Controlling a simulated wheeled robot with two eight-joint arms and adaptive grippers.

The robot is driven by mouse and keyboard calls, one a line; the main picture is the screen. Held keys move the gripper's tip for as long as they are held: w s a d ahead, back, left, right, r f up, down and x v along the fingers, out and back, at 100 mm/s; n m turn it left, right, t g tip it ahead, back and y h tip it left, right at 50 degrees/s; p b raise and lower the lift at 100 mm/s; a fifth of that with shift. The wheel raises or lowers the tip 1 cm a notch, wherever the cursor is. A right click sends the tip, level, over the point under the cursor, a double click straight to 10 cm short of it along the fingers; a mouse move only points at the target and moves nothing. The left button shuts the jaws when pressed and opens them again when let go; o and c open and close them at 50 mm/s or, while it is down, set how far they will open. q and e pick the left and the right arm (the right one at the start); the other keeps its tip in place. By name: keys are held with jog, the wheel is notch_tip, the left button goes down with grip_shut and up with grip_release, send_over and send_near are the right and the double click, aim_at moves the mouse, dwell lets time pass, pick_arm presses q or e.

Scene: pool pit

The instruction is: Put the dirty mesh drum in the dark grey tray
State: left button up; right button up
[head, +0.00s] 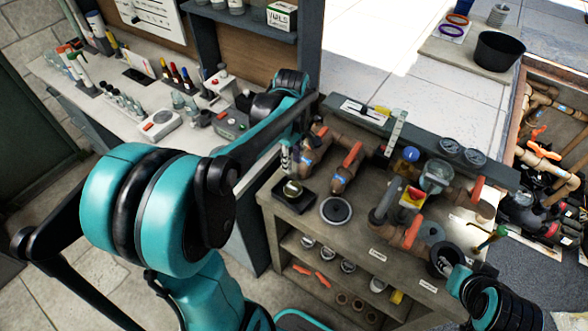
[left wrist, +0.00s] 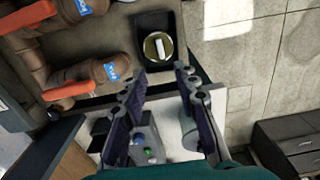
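A dark grey square tray (head: 303,207) lies on the left end of the bench top; it also shows in the left wrist view (left wrist: 142,24). A small round drum (head: 292,188) with a yellowish rim and a pale bar across its top stands upright inside the tray, also in the left wrist view (left wrist: 152,50). It looks like the mesh drum, but its mesh is too small to make out. My left gripper (head: 288,169) is just above the tray, its fingers (left wrist: 160,72) apart and empty. My right gripper (head: 446,270) is beside a dark round pot; its fingertips are unclear.
Brown pipes with orange handles (head: 347,162) stand close to the tray. A side counter (head: 85,95) with bottles and tools is on the left.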

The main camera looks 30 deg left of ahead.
pick_arm(q)
jog(key=s+d+r+m+t, duration=0.2)
jog(key=s+d+m+t, duration=0.5)
jog(key=m, duration=1)
jog(key=s+d, duration=0.3)
jog(key=shift+s+d+r, duration=0.2)
jog(key=shift+s+d, duration=0.15)
notch_tip(320, 180, down, 8)
jog(key=b, duration=0.8)
jog(key=shift+f, duration=0.15)
